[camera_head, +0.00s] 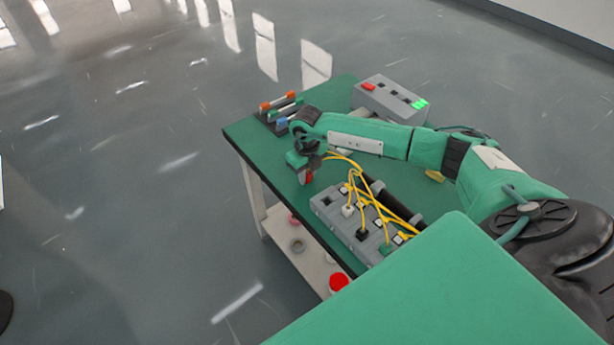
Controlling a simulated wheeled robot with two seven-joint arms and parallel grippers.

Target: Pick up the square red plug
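The square red plug (309,177) shows as a small red piece at the tip of my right gripper (303,170), over the left part of the green table. The gripper points down, and its fingers are small and partly hidden by the arm. I cannot tell whether they are shut on the plug or just beside it. A yellow cable runs from close to the gripper toward the grey socket box (334,214), which has several yellow cables and white, black and green plugs. My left gripper is not in view.
A grey box with red and green lit parts (392,101) stands at the table's back. A rack with orange, green and blue parts (281,105) is at the back left corner. The green table (251,136) has bare room at the left. A red round object (339,282) is below.

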